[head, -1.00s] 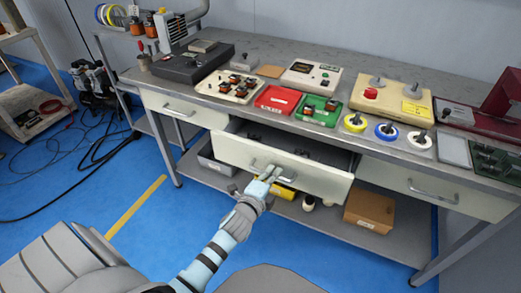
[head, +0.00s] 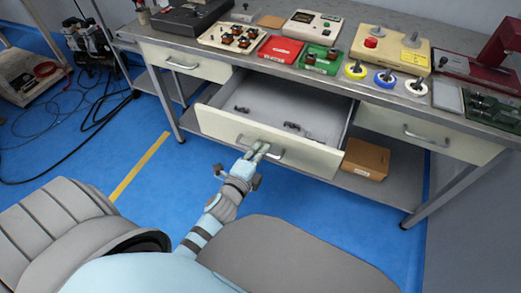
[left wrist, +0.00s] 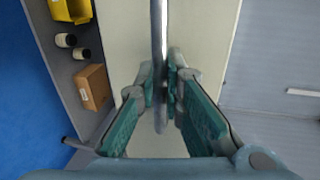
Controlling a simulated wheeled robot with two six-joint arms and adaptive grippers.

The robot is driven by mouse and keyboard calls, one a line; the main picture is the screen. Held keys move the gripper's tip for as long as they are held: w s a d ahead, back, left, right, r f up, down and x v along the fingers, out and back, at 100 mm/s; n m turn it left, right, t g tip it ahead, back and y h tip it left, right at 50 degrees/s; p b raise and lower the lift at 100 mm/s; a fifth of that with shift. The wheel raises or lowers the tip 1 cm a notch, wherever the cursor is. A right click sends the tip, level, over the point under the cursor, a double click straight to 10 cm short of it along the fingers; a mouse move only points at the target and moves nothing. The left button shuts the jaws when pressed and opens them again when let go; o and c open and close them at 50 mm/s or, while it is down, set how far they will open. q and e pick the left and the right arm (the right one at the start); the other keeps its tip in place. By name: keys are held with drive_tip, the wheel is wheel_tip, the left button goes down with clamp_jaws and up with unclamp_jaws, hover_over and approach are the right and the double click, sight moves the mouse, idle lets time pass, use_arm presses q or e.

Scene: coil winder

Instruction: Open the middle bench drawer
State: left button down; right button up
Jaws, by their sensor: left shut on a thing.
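The middle bench drawer (head: 222,126) stands pulled well out from under the bench top. Its pale front faces me, and its grey inside shows with a few small dark items in it. My left gripper (head: 259,150) is at the drawer's metal handle (head: 275,155). In the left wrist view, the green-padded fingers of the left gripper (left wrist: 165,95) are shut around the handle bar (left wrist: 158,45), with the drawer front (left wrist: 205,40) behind it. My right gripper is not in view.
Closed drawers flank it at left (head: 200,68) and right (head: 420,133). The bench top (head: 350,85) holds a red tray (head: 281,49), a green tray (head: 316,58) and several spools. A cardboard box (head: 366,158) sits on the lower shelf. Blue floor lies clear in front.

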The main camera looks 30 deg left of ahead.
use_arm(q)
drive_tip(key=c, duration=1.7)
unclamp_jaws()
drive_tip(key=shift+s, duration=0.1)
drive_tip(key=v, duration=1.1)
drive_tip(key=shift+s+r, duration=0.15)
drive_tip(key=shift+s, duration=0.2)
